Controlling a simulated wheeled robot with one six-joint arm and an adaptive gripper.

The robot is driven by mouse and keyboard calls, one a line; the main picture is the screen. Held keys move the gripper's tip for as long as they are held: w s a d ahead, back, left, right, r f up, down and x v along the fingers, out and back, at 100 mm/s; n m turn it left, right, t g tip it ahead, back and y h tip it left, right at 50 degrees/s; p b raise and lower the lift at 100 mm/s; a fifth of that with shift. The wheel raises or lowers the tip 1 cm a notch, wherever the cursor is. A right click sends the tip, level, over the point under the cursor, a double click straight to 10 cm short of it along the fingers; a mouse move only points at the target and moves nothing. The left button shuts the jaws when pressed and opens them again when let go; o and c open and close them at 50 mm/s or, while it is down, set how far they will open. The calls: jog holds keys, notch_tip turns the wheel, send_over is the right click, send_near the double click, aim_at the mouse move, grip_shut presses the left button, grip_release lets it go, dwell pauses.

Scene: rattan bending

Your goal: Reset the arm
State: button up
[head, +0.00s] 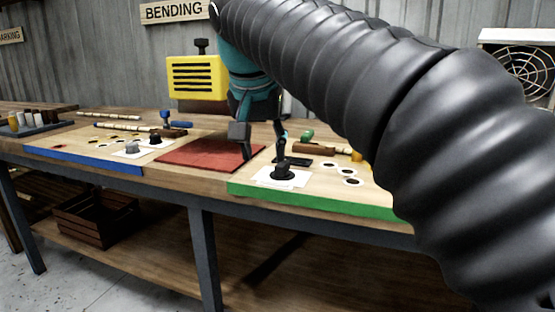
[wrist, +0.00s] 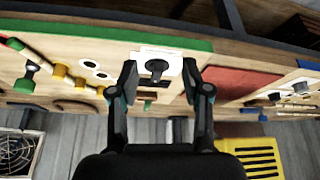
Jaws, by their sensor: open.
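My gripper (head: 262,145) hangs over the workbench between the red mat (head: 212,154) and the green-edged board (head: 300,200). In the wrist view my gripper (wrist: 163,82) has its two fingers wide apart with nothing between them. A black peg-like fixture on a white plate (head: 284,174) stands on the green-edged board. In the wrist view that fixture (wrist: 155,66) shows beyond the gap between the fingers. My black ribbed arm crosses the right half of the head view and hides part of the bench.
A yellow slotted machine (head: 197,78) stands behind the bench. The blue-edged board (head: 90,155) at left holds rattan pieces (head: 115,126), a blue-handled tool (head: 168,121) and dark fixtures. A wooden crate (head: 98,219) sits on the lower shelf. A fan unit (head: 520,68) is at the right wall.

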notch_tip(320, 180, down, 13)
jog(key=s+d+n+y, duration=0.1)
jog(key=s+d+n, duration=0.2)
jog(key=n, duration=0.1)
jog(key=s+d+f+m, duration=0.2)
jog(key=s+d+f, duration=1.2)
jog(key=s+d, duration=0.1)
jog(key=shift+s+d+f+m+t, duration=0.15)
jog(key=shift+s+f+m+t, duration=0.05)
jog(key=shift+s+m+t, duration=0.1)
